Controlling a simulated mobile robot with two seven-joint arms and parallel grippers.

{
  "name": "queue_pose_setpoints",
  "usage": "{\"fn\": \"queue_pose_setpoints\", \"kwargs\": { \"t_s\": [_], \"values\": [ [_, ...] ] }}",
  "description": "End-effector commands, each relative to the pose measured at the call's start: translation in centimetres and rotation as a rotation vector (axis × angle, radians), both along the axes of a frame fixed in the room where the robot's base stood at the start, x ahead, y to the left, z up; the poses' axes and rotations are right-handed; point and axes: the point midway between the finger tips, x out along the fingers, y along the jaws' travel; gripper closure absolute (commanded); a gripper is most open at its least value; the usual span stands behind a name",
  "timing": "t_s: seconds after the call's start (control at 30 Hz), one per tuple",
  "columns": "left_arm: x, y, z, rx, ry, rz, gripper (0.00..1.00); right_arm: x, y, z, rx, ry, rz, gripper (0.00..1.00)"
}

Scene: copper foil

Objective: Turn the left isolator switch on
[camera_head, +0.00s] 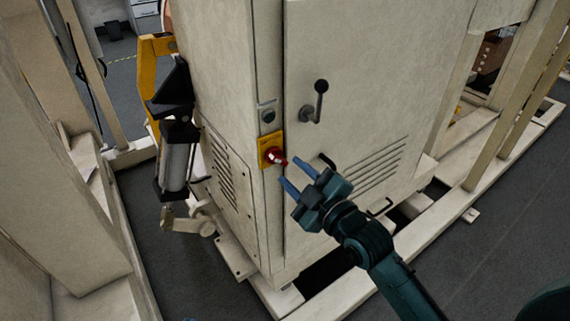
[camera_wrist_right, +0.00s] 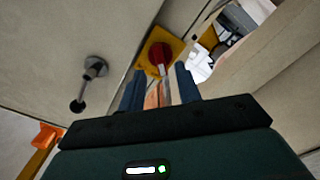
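The isolator switch is a red rotary knob (camera_head: 275,156) on a yellow plate (camera_head: 266,142), on the narrow front edge of a cream cabinet (camera_head: 345,75). In the right wrist view the red knob (camera_wrist_right: 159,55) and its yellow plate (camera_wrist_right: 148,47) lie just beyond the fingertips. My right gripper (camera_head: 290,174) is open and empty, its two blue fingers pointing at the knob. The knob sits ahead of the gap between the fingers (camera_wrist_right: 158,85), apart from them as far as I can tell. The knob's exact turn angle is unclear. My left gripper is out of view.
A dark ball-ended lever handle (camera_head: 315,102) sticks out of the cabinet door, above and right of the knob. A yellow and black mechanism (camera_head: 175,120) stands left of the cabinet. Cream beams frame the floor.

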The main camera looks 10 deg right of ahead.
Motion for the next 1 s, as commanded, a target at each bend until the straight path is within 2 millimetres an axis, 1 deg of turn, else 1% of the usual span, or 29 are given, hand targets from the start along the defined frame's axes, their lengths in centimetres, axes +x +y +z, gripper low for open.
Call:
{"fn": "queue_pose_setpoints", "kwargs": {
  "t_s": [0.03, 0.1, 0.23, 0.37, 0.6, 0.67, 1.0],
  "values": [
    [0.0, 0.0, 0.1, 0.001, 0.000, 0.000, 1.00, 0.9, 0.4, 0.1, 0.001, -0.001, 0.000, 0.66],
    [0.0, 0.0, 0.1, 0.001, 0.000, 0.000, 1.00, 1.9, 0.8, 0.1, 0.001, -0.001, 0.000, 0.66],
    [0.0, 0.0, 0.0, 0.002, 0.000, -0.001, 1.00, 3.0, 1.2, 0.0, 0.001, 0.001, -0.001, 0.66],
    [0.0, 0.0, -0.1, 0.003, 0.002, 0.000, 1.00, 3.5, 1.5, 0.0, 0.000, 0.001, 0.001, 0.66],
    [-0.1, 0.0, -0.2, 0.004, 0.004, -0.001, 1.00, 3.5, 1.5, -0.1, -0.001, 0.001, 0.000, 0.66],
    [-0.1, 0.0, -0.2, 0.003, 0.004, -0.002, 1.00, 3.5, 1.5, -0.1, -0.001, 0.001, 0.000, 0.70],
    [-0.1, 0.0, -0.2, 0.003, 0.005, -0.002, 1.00, 3.5, 1.5, -0.1, -0.001, 0.001, 0.000, 0.98]
  ]
}}
